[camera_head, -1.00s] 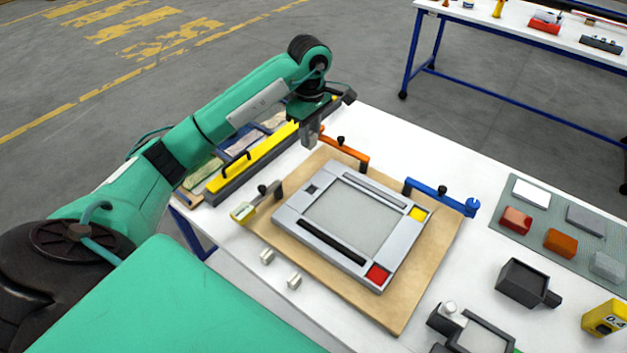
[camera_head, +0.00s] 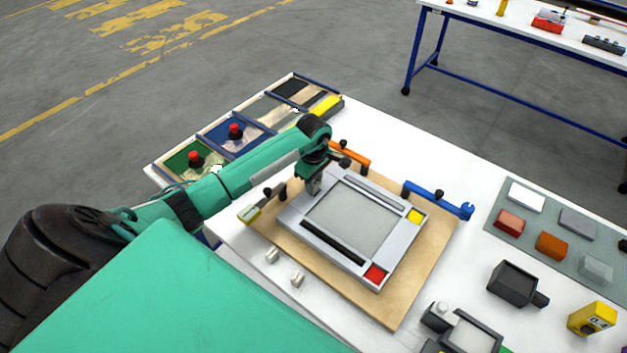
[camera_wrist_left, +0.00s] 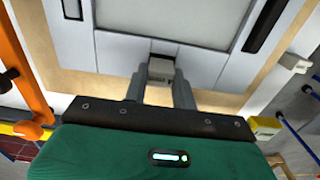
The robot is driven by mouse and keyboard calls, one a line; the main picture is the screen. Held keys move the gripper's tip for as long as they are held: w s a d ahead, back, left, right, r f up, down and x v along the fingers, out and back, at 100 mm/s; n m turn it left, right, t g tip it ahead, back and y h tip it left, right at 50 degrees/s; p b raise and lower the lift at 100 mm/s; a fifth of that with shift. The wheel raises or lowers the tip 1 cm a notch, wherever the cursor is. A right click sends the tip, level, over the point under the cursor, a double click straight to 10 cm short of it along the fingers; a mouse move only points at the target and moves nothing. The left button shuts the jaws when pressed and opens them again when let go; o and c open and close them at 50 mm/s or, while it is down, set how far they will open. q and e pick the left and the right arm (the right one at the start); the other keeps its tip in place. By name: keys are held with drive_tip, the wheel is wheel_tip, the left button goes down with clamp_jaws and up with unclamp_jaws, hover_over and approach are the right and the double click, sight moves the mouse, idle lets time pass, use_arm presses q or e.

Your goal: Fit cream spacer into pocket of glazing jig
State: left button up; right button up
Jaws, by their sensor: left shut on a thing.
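The glazing jig (camera_head: 292,222) is a pale grey frame on a tan board. A red block (camera_head: 376,274) sits in its near right corner and a yellow block (camera_head: 415,215) in its far right corner. In the left wrist view, the left gripper (camera_wrist_left: 161,80) is shut on a small pale block, the cream spacer (camera_wrist_left: 161,67), at the frame's edge. I cannot tell whether it is seated. My right gripper is not in view.
Two small cream blocks (camera_head: 271,256) (camera_head: 297,279) lie on the white table left of the board. Orange (camera_head: 350,153) and blue (camera_head: 437,198) clamps stand at the board's far edges. Trays with red knobs (camera_head: 235,131) lie behind my arm. A dark box (camera_head: 514,284) stands right.

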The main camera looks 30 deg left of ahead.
use_arm(q)
drive_tip(key=shift+s+d+f, duration=0.1)
drive_tip(key=shift+s+f, duration=0.15)
drive_tip(key=shift+f, duration=0.1)
drive_tip(key=o, duration=0.7)
drive_tip(key=shift+w+f, duration=0.1)
drive_tip(key=o, duration=0.3)
drive_tip(key=shift+w, duration=0.15)
drive_tip(key=shift+o, duration=0.2)
drive_tip(key=shift+r+b, duration=0.4)
drive_tip(key=shift+r, duration=0.2)
wheel_tip(320, 180, up, 11)
drive_tip(key=b, duration=0.4)
